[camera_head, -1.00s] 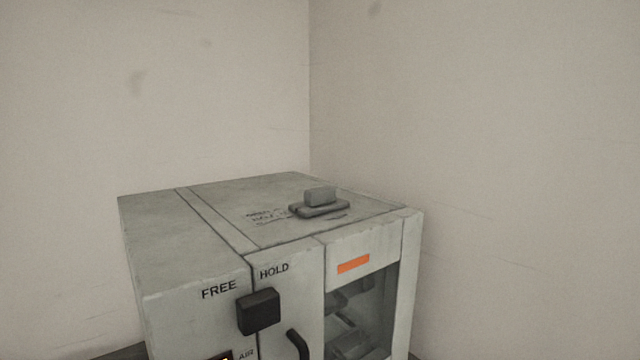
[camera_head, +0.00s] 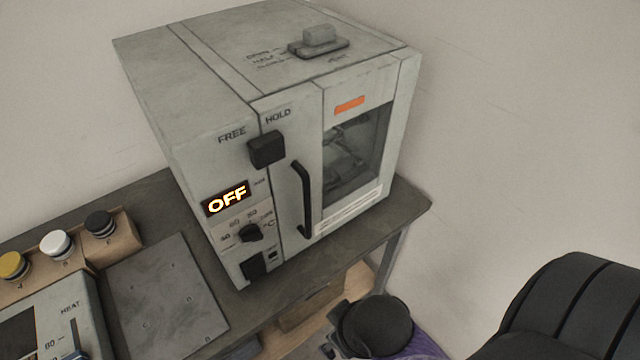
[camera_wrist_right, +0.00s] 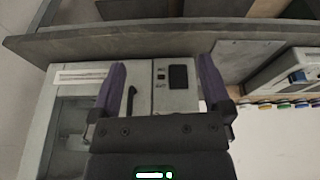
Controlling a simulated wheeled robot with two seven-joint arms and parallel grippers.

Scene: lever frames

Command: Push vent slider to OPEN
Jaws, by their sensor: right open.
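The vent slider is a grey block (camera_head: 319,36) on a darker plate on top of the grey cabinet (camera_head: 220,105). Small lettering sits left of it, too faint to read surely, so I cannot tell which mark it is at. My right gripper shows in the right wrist view (camera_wrist_right: 160,85), its purple fingers apart and empty, facing the cabinet front. In the head view only dark and purple parts of my right arm show at the bottom, well below and away from the slider. My left gripper is not in view.
The cabinet front has a FREE/HOLD black latch block (camera_head: 266,149), a black door handle (camera_head: 303,198), an OFF display (camera_head: 227,199) and a knob (camera_head: 250,233). Left are capped bottles, a grey plate (camera_head: 165,300) and a HEAT unit (camera_head: 70,310). Space above the cabinet is clear.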

